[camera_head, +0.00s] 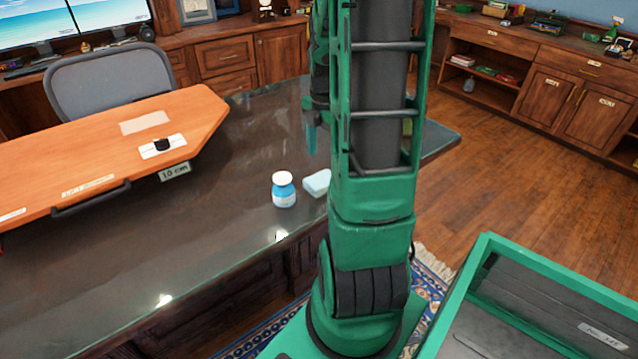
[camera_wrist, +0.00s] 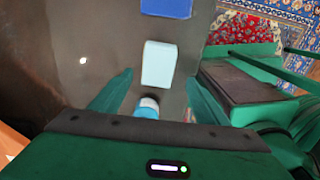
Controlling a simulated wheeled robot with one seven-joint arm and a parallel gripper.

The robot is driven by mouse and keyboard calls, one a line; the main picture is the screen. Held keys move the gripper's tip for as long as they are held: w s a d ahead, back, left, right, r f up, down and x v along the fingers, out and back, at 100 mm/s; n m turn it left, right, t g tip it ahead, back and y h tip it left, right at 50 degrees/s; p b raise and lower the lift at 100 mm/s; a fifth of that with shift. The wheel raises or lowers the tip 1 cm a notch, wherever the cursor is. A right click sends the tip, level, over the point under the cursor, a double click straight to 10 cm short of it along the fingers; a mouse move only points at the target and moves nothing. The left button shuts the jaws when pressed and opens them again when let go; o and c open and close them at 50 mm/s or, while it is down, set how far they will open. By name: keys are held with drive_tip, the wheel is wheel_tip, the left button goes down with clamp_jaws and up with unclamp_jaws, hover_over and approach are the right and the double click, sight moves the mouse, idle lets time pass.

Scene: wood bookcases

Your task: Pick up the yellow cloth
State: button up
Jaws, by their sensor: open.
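No yellow cloth can be made out clearly in either view. A small yellow-green patch (camera_head: 407,127) shows beside my arm in the head view, but I cannot tell what it is. My gripper (camera_wrist: 160,77) is open and empty, pointing down over the dark tabletop. In the head view, my gripper (camera_head: 311,130) is partly hidden by my arm. A pale blue block (camera_wrist: 158,64) appears between and beyond the fingers in the wrist view; I cannot tell its distance below them.
A blue-and-white bottle (camera_head: 284,190) stands on the dark glossy table (camera_head: 225,215), left of the pale block (camera_head: 317,183). A darker blue item (camera_wrist: 166,7) lies beyond the block. An orange raised board (camera_head: 100,150) covers the table's left. The table's front middle is clear.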

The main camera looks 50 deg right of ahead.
sight(321, 179)
drive_tip(key=shift+w+f, duration=0.15)
drive_tip(key=shift+f, duration=1.8)
drive_tip(key=shift+w+f, duration=0.1)
drive_tip(key=shift+f, duration=1.85)
drive_tip(key=shift+c, duration=0.4)
drive_tip(key=shift+a, duration=0.1)
drive_tip(key=c, duration=1.1)
drive_tip(key=shift+r, duration=5.05)
drive_tip(key=shift+c, duration=0.2)
drive_tip(key=o, duration=0.6)
drive_tip(key=c, duration=0.4)
drive_tip(key=shift+s, duration=0.1)
